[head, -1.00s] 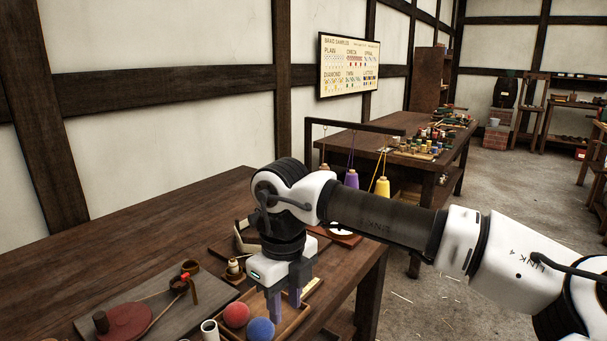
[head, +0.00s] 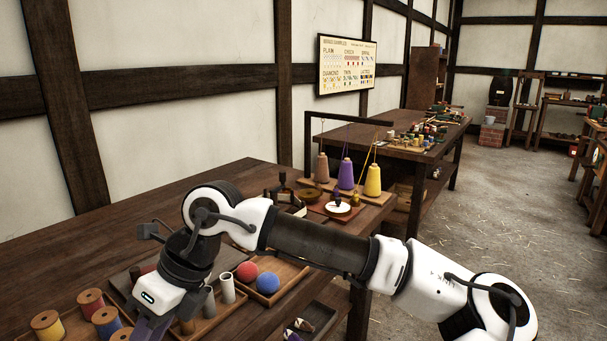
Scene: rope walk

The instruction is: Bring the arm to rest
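My gripper (head: 152,329) is at the bottom left of the head view, over the near part of the dark wooden workbench (head: 60,258). My arm reaches across the bench from the lower right, bent at the wrist and not folded in. The purple-grey fingers are partly cut off by the lower edge and seen at an angle, so I cannot tell their gap or whether anything is between them.
A red ball (head: 246,271) and a blue ball (head: 268,283) sit in a wooden tray, with a pale upright tube (head: 227,288) beside it. Several thread spools (head: 90,302) stand left of my gripper. Cones of purple (head: 346,174) and yellow thread (head: 373,180) stand behind my arm. Floor at right is open.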

